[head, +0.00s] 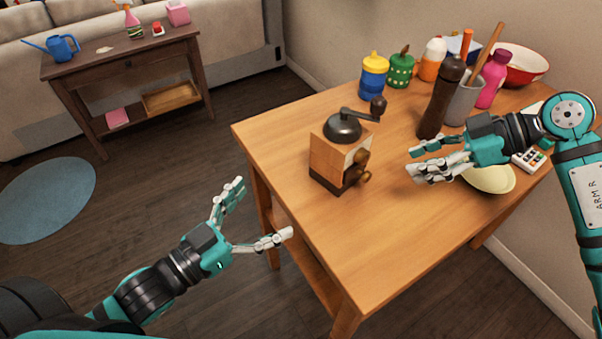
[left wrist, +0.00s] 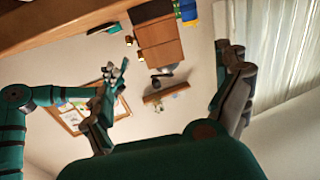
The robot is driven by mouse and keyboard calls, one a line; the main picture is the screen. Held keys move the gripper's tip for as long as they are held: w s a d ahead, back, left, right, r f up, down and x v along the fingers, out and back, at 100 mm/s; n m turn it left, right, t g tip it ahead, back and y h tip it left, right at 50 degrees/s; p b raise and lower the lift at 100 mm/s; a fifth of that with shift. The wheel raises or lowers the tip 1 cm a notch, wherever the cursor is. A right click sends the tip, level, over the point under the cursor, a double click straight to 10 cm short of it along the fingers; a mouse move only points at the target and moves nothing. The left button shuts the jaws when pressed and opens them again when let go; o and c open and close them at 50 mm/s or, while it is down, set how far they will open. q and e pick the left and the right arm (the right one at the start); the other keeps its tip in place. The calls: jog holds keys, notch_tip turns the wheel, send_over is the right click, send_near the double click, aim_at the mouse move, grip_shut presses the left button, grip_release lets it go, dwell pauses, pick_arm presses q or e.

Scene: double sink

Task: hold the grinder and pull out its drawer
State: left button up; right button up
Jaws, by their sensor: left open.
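The grinder (head: 327,160) is a wooden box with a dark dome and a crank. It stands upright on the table, left of its middle. Its right-facing side carries round brown knobs (head: 366,177); the drawer front is partly hidden behind them, and I cannot tell how far it is out. My left gripper (head: 262,212) is open and empty, off the table's left edge, apart from the grinder. My right gripper (head: 409,161) is open and empty above the table, right of the grinder, fingers pointing toward it. The grinder also shows upside down in the left wrist view (left wrist: 158,38).
A tall dark mill (head: 439,105) and a grey utensil holder (head: 463,102) stand behind my right gripper. A pale plate (head: 490,180) lies under it. The table's front is clear.

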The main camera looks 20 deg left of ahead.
aim_at(325, 161)
pick_arm(q)
jog(key=x, duration=1.7)
jog(key=shift+w, duration=0.1)
jog(key=c, duration=1.3)
jog(key=o, duration=0.9)
jog(key=c, duration=0.6)
jog(key=shift+c, duration=0.2)
